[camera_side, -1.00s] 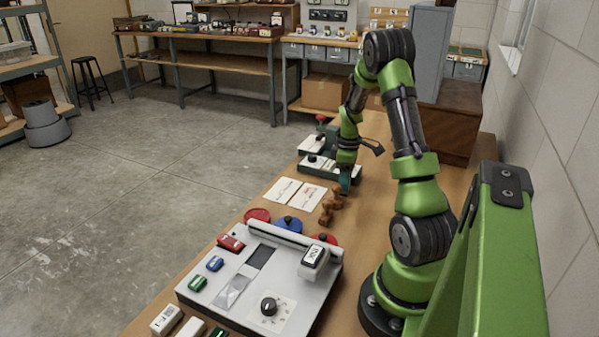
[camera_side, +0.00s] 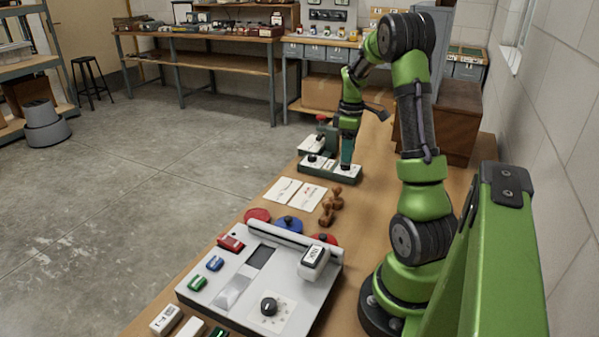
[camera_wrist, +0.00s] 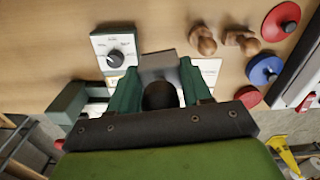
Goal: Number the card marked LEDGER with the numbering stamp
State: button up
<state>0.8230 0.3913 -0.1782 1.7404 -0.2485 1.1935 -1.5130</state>
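In the side view my gripper (camera_side: 347,158) is low over the right end of a green-based device with a white top (camera_side: 325,168). In the wrist view my gripper (camera_wrist: 160,78) has its green fingers against both sides of a small grey block with a dark round knob, which I take for the numbering stamp (camera_wrist: 158,62). Its underside is hidden. Two pale cards (camera_side: 283,189) (camera_side: 309,196) lie flat on the bench, nearer the side camera than my gripper; their words are too small to read. A white card edge (camera_wrist: 209,68) shows right of my fingers.
A black dial on a white plate (camera_wrist: 115,58) is left of my fingers. Two brown wooden pieces (camera_side: 331,205) lie by the cards. Red (camera_side: 257,215) and blue (camera_side: 287,224) round pads and a large grey machine (camera_side: 215,283) are nearer the camera. Bare bench shows around the wooden pieces.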

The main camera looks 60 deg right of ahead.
jog(key=c, duration=0.3)
jog(key=w+a, duration=0.3)
jog(key=w, duration=0.1)
jog(key=w+a+f+m, duration=0.1)
jog(key=w+a, duration=0.3)
jog(key=w+a+f+m, duration=0.1)
jog(key=w+a, duration=0.3)
jog(key=shift+f, duration=0.15)
